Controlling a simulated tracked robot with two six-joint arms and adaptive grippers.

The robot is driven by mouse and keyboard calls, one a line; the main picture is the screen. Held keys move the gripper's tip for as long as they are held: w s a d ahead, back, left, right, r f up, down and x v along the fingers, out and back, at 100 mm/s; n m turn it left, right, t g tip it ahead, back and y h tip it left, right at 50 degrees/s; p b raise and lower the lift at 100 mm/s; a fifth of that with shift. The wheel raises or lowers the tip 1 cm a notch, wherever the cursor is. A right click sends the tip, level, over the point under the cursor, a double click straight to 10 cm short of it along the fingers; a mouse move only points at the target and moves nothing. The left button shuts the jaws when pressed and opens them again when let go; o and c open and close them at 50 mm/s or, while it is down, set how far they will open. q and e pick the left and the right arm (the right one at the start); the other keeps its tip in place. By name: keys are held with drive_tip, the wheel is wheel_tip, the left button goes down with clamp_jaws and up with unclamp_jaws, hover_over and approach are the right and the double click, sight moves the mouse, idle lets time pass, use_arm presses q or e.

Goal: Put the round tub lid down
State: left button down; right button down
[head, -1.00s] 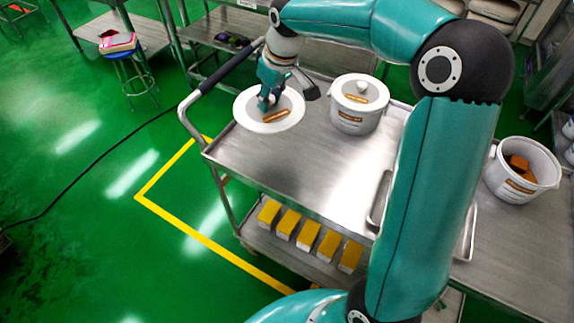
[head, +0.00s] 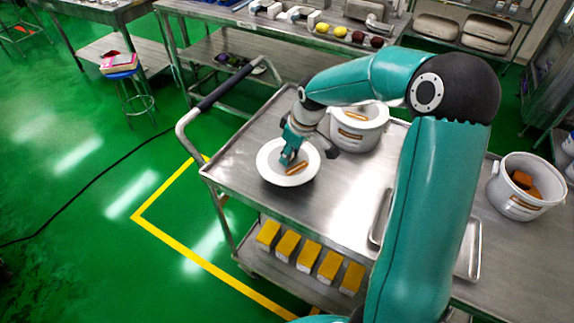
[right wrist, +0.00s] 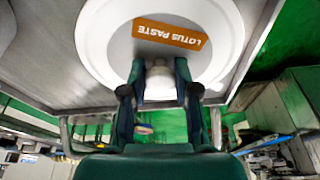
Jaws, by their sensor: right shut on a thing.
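The round tub lid (head: 270,169) is a white disc with an orange label, reading "LOTUS PASTE" in the right wrist view (right wrist: 102,40). My right gripper (head: 289,158) is shut on its central knob (right wrist: 160,82) from above. The lid appears level over the left part of the steel cart top (head: 335,205). I cannot tell whether it touches the cart. My left gripper is not in view.
A white tub (head: 357,137) stands just right of the lid, partly behind my right arm. An open white tub (head: 513,203) with orange-brown blocks stands further right. A metal tray (head: 470,249) lies near my arm. The cart top in front of the lid is clear.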

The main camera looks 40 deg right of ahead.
sight(291, 161)
drive_tip(key=shift+f, duration=2.2)
drive_tip(key=c, duration=1.3)
unclamp_jaws()
drive_tip(key=shift+f, duration=0.1)
drive_tip(key=o, duration=0.4)
drive_tip(key=shift+o, duration=0.2)
drive_tip(key=v, duration=1.2)
